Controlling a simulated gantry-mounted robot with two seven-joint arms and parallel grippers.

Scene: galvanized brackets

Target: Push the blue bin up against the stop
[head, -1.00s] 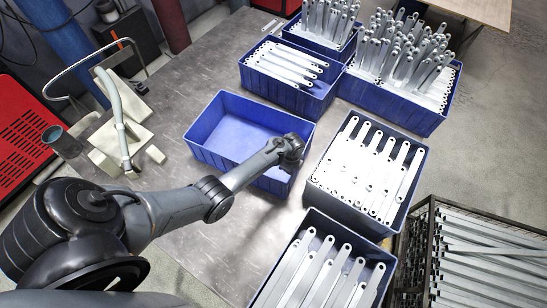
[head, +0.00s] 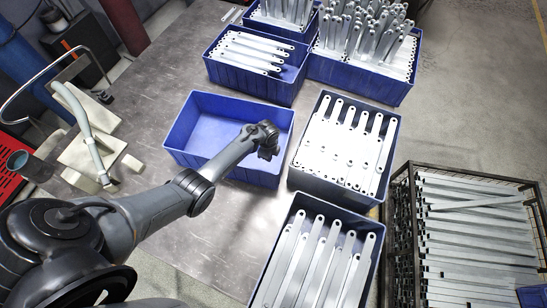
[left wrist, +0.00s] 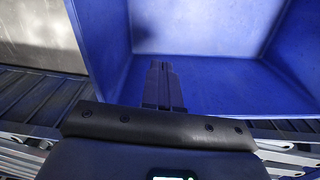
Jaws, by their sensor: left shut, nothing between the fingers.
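The blue bin (head: 203,128) stands empty on the grey table in the middle of the head view. My left gripper (head: 268,154) is shut and empty, at the bin's right end, over or just inside its near right corner. In the left wrist view, the closed fingers (left wrist: 160,72) show against the bin's blue walls and floor (left wrist: 215,82). I cannot tell whether the fingers touch a wall. I cannot make out which thing is the stop. My right gripper is in neither view.
A dark bin of flat brackets (head: 300,176) stands close to the blue bin's right. Another bracket bin (head: 262,283) is nearer, and blue bracket bins (head: 235,75) are behind. A wire cage (head: 404,230) stands at the right.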

